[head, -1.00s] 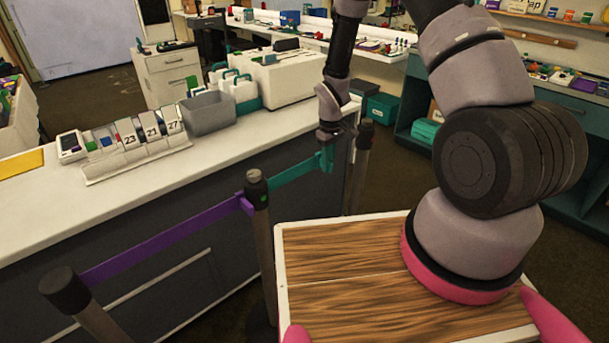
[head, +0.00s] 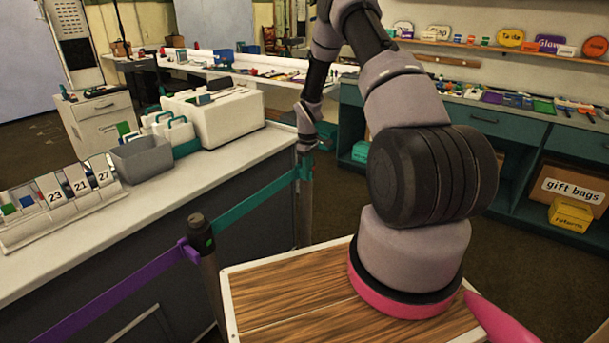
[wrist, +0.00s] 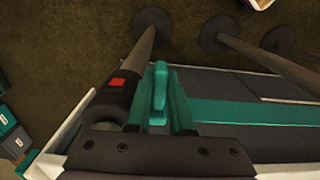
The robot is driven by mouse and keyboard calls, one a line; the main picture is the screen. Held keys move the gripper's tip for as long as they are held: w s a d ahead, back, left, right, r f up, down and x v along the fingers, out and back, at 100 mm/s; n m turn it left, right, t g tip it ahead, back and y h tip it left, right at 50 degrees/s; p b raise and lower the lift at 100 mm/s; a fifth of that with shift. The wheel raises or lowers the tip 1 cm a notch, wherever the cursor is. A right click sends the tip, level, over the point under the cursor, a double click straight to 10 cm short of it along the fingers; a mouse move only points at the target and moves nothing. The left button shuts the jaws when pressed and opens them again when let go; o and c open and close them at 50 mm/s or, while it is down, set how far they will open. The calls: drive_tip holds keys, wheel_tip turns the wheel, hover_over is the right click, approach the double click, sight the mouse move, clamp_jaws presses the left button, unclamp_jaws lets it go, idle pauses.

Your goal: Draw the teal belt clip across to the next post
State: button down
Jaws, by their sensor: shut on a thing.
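My gripper (head: 304,150) is shut on the teal belt clip (wrist: 159,95) at the end of the stretched teal belt (head: 255,198). The belt runs from the near post (head: 210,270), with a green mark on its head, to my gripper. The far post (head: 303,215) stands under and behind my gripper; its top is mostly hidden in the head view. In the wrist view a dark post head (wrist: 108,98) with a red mark is close on the left of the clip. I cannot tell whether they touch. The belt (wrist: 255,112) trails right.
A purple belt (head: 115,292) runs from the near post to the lower left. A white counter (head: 60,230) with a grey bin (head: 142,158) and number cards lies along the left. Teal shelves (head: 500,125) stand at the right. Dark floor lies between.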

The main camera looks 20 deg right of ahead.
drive_tip(key=c, duration=0.8)
unclamp_jaws()
drive_tip(key=shift+r, duration=0.1)
wheel_tip(320, 180, up, 11)
drive_tip(key=shift+f, duration=0.2)
